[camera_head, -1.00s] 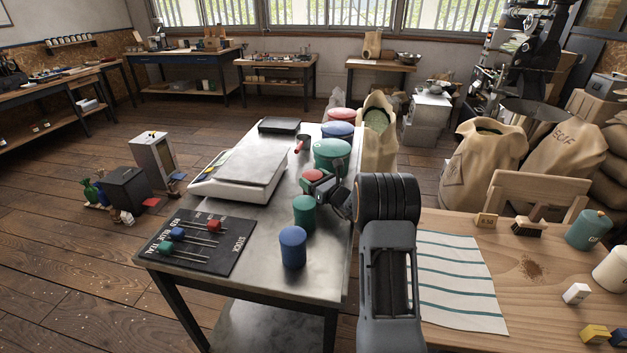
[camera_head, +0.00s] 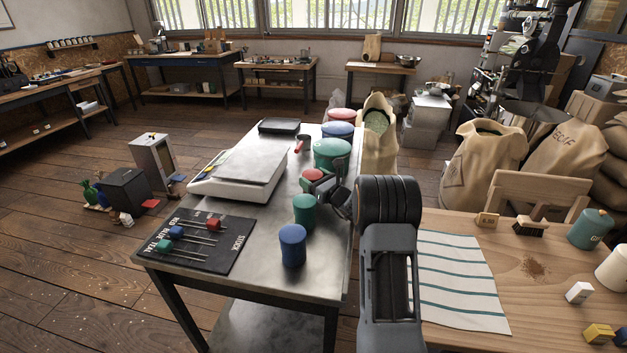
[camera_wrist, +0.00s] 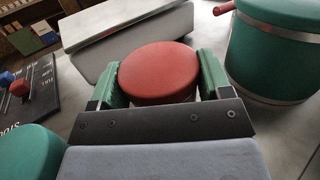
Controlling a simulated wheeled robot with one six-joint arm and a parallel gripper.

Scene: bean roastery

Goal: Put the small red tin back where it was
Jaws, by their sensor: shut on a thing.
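The small red tin (camera_wrist: 158,72) is between the two green-padded fingers of my gripper (camera_wrist: 160,82) in the wrist view. My gripper (camera_head: 327,181) is shut on it, and only its red top (camera_head: 313,174) shows in the head view. The tin is at the right side of the metal table, between the big green tin (camera_head: 333,153) behind and the small green tin (camera_head: 304,209) in front. A small blue tin (camera_head: 292,246) stands nearest the front. The tin's underside is hidden, so I cannot tell whether it touches the table.
A white scale (camera_head: 240,168) stands left of the tins. A black board (camera_head: 234,253) with coloured-handled rods lies at the front left. Big blue (camera_head: 338,130) and red (camera_head: 341,115) tins stand at the back. A wooden table (camera_head: 540,290) with a striped cloth (camera_head: 455,265) is at right.

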